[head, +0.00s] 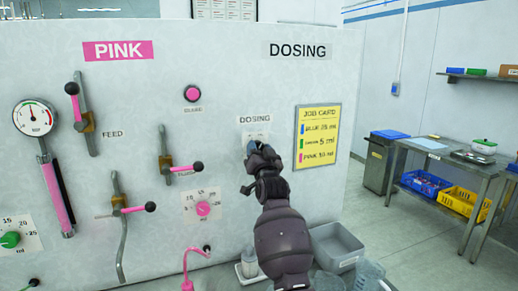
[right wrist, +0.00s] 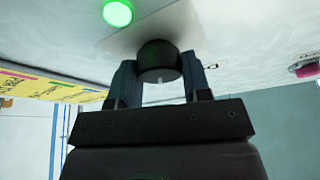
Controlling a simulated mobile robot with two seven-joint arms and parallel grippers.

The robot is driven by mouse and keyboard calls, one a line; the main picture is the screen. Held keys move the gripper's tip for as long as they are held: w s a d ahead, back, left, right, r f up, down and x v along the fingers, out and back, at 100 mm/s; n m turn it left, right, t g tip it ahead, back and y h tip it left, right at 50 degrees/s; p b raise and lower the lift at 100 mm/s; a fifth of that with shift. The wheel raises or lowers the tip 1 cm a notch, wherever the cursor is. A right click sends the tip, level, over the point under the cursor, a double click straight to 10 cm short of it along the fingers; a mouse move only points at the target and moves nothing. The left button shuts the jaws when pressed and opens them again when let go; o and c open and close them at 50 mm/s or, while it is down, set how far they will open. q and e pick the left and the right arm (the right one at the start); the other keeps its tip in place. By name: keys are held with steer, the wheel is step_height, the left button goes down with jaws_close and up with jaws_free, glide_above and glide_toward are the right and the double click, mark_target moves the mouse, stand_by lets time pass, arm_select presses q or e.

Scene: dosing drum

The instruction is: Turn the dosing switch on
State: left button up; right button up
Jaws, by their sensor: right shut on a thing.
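The dosing switch is a round black knob (right wrist: 158,58) on a pale plate, with a short white mark on its front. In the right wrist view my right gripper (right wrist: 159,72) has one finger on each side of the knob and is shut on it. A green lamp (right wrist: 117,13) beside the knob is lit. In the head view my right gripper (head: 257,148) is at the panel just below the small DOSING label (head: 254,119) and mostly hides the knob. My left gripper is not in view.
The white panel (head: 230,75) also bears pink-handled levers, a gauge (head: 34,117), a pink button (head: 193,93) and a dose dial (head: 203,208). A yellow job card (head: 317,135) hangs right of the switch. A grey bin (head: 337,247) and clear vessels stand below.

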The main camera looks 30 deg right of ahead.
steer(key=shift+m, duration=0.4)
steer(key=o, duration=0.9)
steer(key=shift+o, duration=0.2)
steer(key=b+v, duration=0.2)
steer(key=v, duration=0.9)
steer(key=shift+w+r, duration=0.1)
